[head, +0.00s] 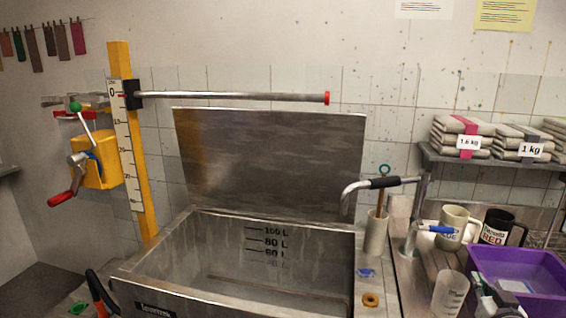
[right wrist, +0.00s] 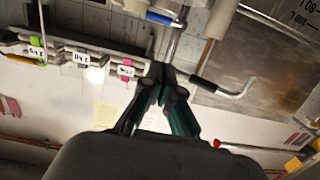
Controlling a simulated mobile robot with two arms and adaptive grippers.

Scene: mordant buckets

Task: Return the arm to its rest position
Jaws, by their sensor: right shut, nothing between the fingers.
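My right gripper (head: 497,292) shows at the bottom right of the head view, in front of the purple bin (head: 545,283). In the right wrist view its dark fingers (right wrist: 163,80) meet at the tips, shut and empty. That view is upside down, with the shelf, tap and tub behind the fingers.
A steel tub (head: 178,245) with a raised lid (head: 270,155) fills the middle. A swivel tap (head: 385,183), mugs (head: 452,226) and a clear beaker (head: 448,292) stand near the right gripper. A shelf (head: 480,161) holds folded bundles. A yellow post (head: 146,215) stands left.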

